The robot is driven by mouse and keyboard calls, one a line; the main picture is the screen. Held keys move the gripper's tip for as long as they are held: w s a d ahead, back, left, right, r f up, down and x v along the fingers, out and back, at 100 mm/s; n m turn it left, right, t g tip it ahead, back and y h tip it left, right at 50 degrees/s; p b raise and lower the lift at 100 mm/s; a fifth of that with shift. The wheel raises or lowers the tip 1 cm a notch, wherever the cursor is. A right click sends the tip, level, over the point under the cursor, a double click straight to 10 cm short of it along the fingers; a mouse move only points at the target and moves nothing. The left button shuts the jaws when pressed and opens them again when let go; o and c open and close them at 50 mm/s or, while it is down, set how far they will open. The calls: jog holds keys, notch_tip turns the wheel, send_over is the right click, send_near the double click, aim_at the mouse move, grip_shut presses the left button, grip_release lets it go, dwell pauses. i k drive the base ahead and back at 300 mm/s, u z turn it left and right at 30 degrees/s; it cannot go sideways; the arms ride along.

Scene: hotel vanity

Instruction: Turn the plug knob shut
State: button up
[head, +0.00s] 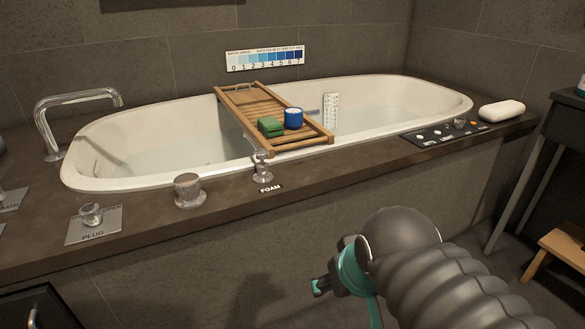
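The plug knob (92,213) is a small metal knob on a grey plate (106,230) marked PLUG, at the left front of the dark tub ledge. The print along the plate's upper edge is too small to read, so I cannot tell the knob's setting. My gripper (320,287) is in front of the ledge, low and well to the right of the knob, touching nothing that I can see. My arm hides much of it, and I cannot tell whether its fingers are open or shut.
A larger round knob (188,190) and the foam tap (262,167) stand on the ledge right of the plug plate. A curved spout (75,98) rises behind it. The white bathtub (120,185) carries a wooden tray (240,103). A stool (565,243) stands at right.

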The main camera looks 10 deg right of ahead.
aim_at(90, 214)
jog(key=u, duration=1.5)
jog(key=k, duration=0.45)
jog(key=u, duration=0.55)
jog(key=k, duration=0.75)
jog(key=z, duration=0.75)
jog(key=i, duration=1.35)
jog(key=u, duration=0.15)
